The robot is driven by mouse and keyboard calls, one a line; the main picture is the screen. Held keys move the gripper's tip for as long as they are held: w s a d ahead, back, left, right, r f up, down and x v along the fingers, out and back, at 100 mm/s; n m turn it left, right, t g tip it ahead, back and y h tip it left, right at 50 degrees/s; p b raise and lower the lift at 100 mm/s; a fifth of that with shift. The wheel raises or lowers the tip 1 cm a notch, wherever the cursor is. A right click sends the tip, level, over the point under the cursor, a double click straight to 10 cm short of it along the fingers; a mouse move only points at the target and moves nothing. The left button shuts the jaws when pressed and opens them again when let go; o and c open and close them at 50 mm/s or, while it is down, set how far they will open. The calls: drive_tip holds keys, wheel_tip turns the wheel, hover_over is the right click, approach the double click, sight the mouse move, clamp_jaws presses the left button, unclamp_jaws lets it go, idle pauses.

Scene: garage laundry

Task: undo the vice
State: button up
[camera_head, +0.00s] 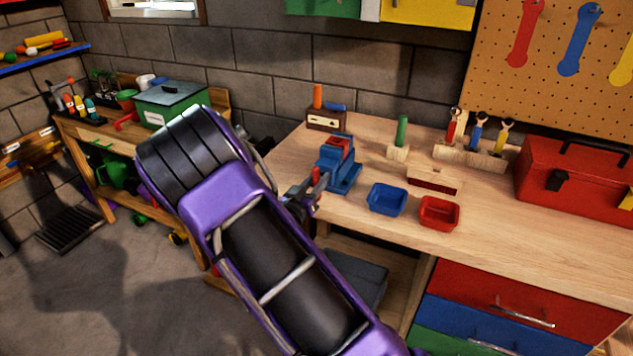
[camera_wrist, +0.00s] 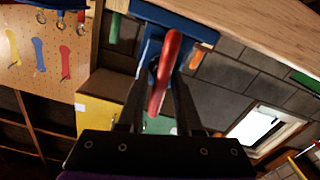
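The blue vice (camera_head: 341,168) with a red part on top stands at the front left edge of the wooden workbench. Its red handle (camera_head: 317,178) sticks out on the side facing my arm. My gripper (camera_head: 303,196) is at that handle, partly hidden by my purple arm. In the wrist view the red handle (camera_wrist: 165,66) lies between the two dark fingers of my gripper (camera_wrist: 164,80), its end pointing towards the camera. The blue vice body (camera_wrist: 197,26) is behind it. I cannot tell whether the fingers press on the handle.
On the workbench (camera_head: 500,222), a blue tray (camera_head: 388,199) and a red tray (camera_head: 438,213) stand right of the vice. Behind are a wooden block with a green peg (camera_head: 402,132), a tool rack (camera_head: 470,155) and a red toolbox (camera_head: 572,180).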

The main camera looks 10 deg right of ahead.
drive_tip(key=shift+o, duration=0.7)
drive_tip(key=shift+f, duration=0.1)
drive_tip(key=shift+s+a, duration=0.15)
drive_tip(key=v, duration=1.7)
